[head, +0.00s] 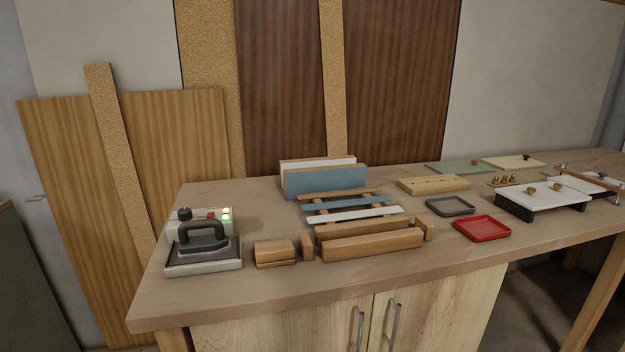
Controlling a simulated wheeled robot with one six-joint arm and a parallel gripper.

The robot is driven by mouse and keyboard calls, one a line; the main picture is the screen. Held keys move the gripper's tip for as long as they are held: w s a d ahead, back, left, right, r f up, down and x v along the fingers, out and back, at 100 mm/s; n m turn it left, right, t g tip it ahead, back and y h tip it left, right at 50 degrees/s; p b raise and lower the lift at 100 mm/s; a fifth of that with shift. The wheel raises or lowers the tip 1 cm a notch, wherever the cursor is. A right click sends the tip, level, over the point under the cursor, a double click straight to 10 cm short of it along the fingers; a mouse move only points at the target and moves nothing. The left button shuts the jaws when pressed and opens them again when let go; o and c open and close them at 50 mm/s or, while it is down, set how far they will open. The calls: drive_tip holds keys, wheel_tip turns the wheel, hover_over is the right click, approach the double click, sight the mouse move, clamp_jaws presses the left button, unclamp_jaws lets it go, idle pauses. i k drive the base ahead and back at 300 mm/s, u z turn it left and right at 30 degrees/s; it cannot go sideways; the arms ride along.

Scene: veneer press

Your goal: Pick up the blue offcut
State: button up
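Two blue pieces show in the head view, and I cannot tell for sure which one is the offcut. A narrow blue strip (345,203) lies flat across wooden bearers on the workbench, between a brown strip (338,194) behind and a white strip (353,214) in front. A larger blue panel (326,183) stands on its long edge behind these strips, in front of a white panel (318,165). My gripper is not in view.
Wooden blocks (372,244) lie in front of the strips. An iron (203,238) rests on a stand at the left. A grey tray (450,206), a red tray (482,229) and a white-topped press (540,198) are to the right. The bench's front left (190,300) is clear.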

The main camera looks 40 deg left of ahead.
sight(332, 178)
drive_tip(key=u, duration=0.5)
drive_tip(key=i, duration=0.5)
drive_tip(key=u, duration=0.65)
